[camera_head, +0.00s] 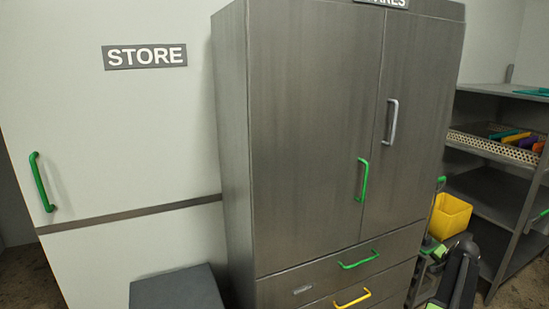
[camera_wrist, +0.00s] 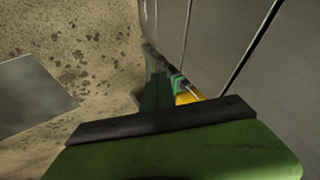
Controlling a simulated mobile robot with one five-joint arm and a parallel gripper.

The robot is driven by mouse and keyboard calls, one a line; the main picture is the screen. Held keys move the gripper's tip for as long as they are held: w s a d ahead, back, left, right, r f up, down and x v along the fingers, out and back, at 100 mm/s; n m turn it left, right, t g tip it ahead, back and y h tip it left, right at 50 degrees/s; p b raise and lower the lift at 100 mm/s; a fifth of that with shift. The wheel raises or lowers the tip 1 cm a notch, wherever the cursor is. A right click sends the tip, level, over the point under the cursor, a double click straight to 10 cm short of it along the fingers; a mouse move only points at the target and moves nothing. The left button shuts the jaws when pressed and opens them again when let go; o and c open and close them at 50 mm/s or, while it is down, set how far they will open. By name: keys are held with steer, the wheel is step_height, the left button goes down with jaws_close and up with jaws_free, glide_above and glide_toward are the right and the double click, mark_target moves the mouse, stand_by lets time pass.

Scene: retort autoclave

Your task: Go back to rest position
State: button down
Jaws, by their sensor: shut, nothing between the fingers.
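My gripper (camera_wrist: 158,88) shows in the wrist view as narrow green fingers beyond a wide green body with a dark band. The fingers are together with nothing seen between them. They point along the grey drawer fronts (camera_wrist: 225,40), and a yellow handle (camera_wrist: 187,93) shows just beside them. I cannot tell whether they touch it. In the head view, a dark part of my arm stands at the lower right, in front of the grey cabinet's right side; the fingertips cannot be made out there.
The tall grey cabinet (camera_head: 310,130) has its doors and drawers shut. A white STORE door (camera_head: 120,150) is at left, with a grey box (camera_head: 178,290) before it. A yellow bin (camera_head: 450,215) and shelves (camera_head: 490,195) stand at right. Speckled floor (camera_wrist: 80,40) is open beside my gripper.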

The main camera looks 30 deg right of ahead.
steer(key=w+a+r+n+g+y+p, duration=0.1)
steer(key=w+a+n+y+p, duration=0.15)
steer(key=w+a, duration=0.75)
steer(key=w+a+r+n+y+p, duration=0.15)
steer(key=w+a+n, duration=0.3)
steer(key=a, duration=1.25)
steer(key=w+a+n+g+y+p, duration=0.1)
steer(key=w+a+n+p, duration=0.1)
steer(key=w+a, duration=0.8)
steer(key=s+a+r+n+g+p, duration=0.1)
steer(key=s+a+n, duration=0.1)
steer(key=a, duration=1)
steer(key=s+a+r+n+g+p, duration=0.1)
steer(key=s+a+n+p, duration=0.1)
steer(key=a, duration=1)
steer(key=s+a+r+n+g+p, duration=0.1)
steer(key=s+a+n, duration=0.3)
steer(key=a, duration=0.9)
steer(key=shift+r+p, duration=0.4)
steer(key=shift+p, duration=0.15)
steer(key=shift+s, duration=0.1)
